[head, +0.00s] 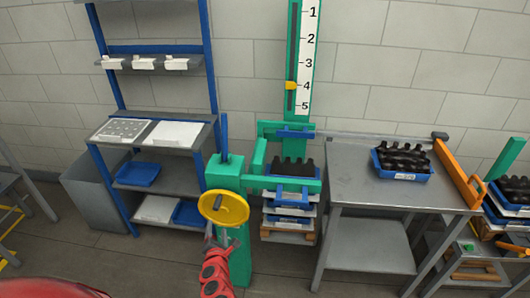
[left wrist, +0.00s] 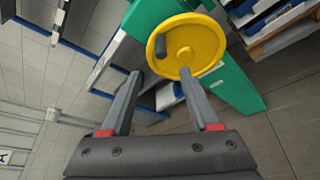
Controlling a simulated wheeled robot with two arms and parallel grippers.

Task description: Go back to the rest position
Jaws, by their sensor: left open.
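My left gripper (head: 222,238) is open and empty, just below and in front of a yellow handwheel (head: 235,216) on a green post. In the left wrist view the two grey fingers of my left gripper (left wrist: 161,74) stand apart, pointing at the handwheel (left wrist: 200,50). The wheel's dark crank knob (left wrist: 160,46) shows just beyond the gap between the fingertips. The fingers do not close on the knob or the rim; whether one fingertip touches the rim I cannot tell. My right gripper is not in view.
A green lift with a numbered scale (head: 309,50) carries dark bottles in a stack of trays. A grey table (head: 355,190) at right bears a blue tray (head: 405,177) of dark bottles. A blue-framed shelf (head: 180,170) stands left. Open floor lies in front.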

